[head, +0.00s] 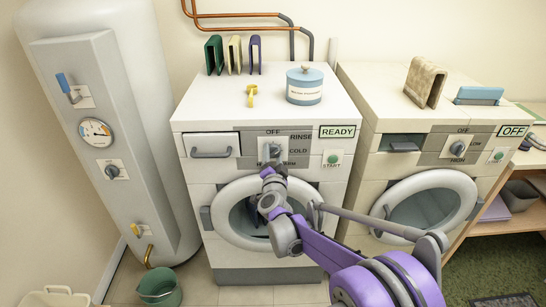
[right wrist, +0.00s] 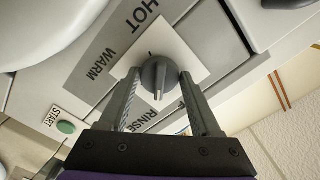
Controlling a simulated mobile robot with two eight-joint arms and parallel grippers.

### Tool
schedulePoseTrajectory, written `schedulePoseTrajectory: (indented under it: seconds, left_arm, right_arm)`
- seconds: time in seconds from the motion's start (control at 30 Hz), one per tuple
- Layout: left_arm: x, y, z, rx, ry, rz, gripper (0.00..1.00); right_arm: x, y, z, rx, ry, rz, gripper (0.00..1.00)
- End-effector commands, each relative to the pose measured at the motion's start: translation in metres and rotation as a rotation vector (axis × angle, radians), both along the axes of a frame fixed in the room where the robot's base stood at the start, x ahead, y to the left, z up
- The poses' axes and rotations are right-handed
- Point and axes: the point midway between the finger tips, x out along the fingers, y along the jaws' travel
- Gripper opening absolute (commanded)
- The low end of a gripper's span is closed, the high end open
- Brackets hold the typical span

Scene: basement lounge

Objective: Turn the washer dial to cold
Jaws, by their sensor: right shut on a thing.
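The washer (head: 198,175) is the white front-loader in the middle of the head view, with a READY display (head: 338,132). Its grey dial (head: 274,150) sits on a pale square plate on the panel. OFF, RINSE and COLD read around it; lower labels are partly hidden by my arm. My right gripper (head: 271,168) reaches the dial from below. In the right wrist view its fingers are shut on the dial (right wrist: 156,76), one on each side. HOT, WARM and RINSE read there; a finger hides the COLD label. Which label the dial points to is unclear. My left gripper is out of view.
A START button (head: 333,158) is right of the dial. A similar machine (head: 356,160) showing OFF stands to the right. A blue tin (head: 304,88) and a yellow item (head: 251,95) sit on the washer. A boiler (head: 60,150) and green bucket (head: 160,290) are left.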

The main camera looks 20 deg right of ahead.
Motion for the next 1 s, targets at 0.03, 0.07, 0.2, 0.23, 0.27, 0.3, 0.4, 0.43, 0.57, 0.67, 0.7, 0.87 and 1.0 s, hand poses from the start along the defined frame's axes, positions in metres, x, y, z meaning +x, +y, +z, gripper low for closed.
schedulePoseTrajectory:
  seconds: [0.03, 0.07, 0.2, 0.23, 0.27, 0.3, 0.4, 0.43, 0.57, 0.67, 0.7, 0.87, 1.0]
  left_arm:
    - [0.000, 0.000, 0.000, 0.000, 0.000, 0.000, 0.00]
    - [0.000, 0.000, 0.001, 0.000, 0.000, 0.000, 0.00]
    - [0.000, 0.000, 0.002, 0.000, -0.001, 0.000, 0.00]
    - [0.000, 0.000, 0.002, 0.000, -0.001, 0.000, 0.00]
    - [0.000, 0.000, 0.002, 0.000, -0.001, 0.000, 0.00]
    - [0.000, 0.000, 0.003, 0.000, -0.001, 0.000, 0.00]
    - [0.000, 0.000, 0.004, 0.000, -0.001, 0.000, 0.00]
    - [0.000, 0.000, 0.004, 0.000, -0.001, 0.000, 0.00]
    - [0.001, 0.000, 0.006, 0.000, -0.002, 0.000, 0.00]
    - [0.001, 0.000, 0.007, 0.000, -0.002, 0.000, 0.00]
    - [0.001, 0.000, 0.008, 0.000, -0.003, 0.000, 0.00]
    - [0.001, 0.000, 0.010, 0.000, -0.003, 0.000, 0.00]
    - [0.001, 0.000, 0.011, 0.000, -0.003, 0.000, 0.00]
  right_arm:
    - [0.000, 0.000, 0.000, 0.040, -0.014, 0.000, 0.09]
    - [0.000, 0.000, 0.000, 0.067, -0.024, 0.000, 0.09]
    - [0.000, 0.000, 0.001, 0.192, -0.069, 0.000, 0.09]
    - [0.000, 0.000, 0.001, 0.219, -0.079, 0.000, 0.09]
    - [0.000, 0.000, 0.001, 0.246, -0.088, 0.000, 0.09]
    - [0.000, 0.000, 0.001, 0.281, -0.101, 0.000, 0.09]
    - [0.000, 0.000, 0.001, 0.371, -0.133, 0.000, 0.09]
    - [0.000, 0.000, 0.001, 0.397, -0.142, 0.000, 0.09]
    - [0.000, 0.000, 0.001, 0.507, -0.182, -0.001, 0.09]
    - [0.000, 0.000, 0.002, 0.583, -0.209, -0.001, 0.09]
    - [0.000, 0.000, 0.002, 0.611, -0.219, -0.001, 0.09]
    - [0.000, 0.000, 0.002, 0.708, -0.254, -0.001, 0.09]
    - [0.000, 0.000, 0.002, 0.768, -0.276, -0.001, 0.09]
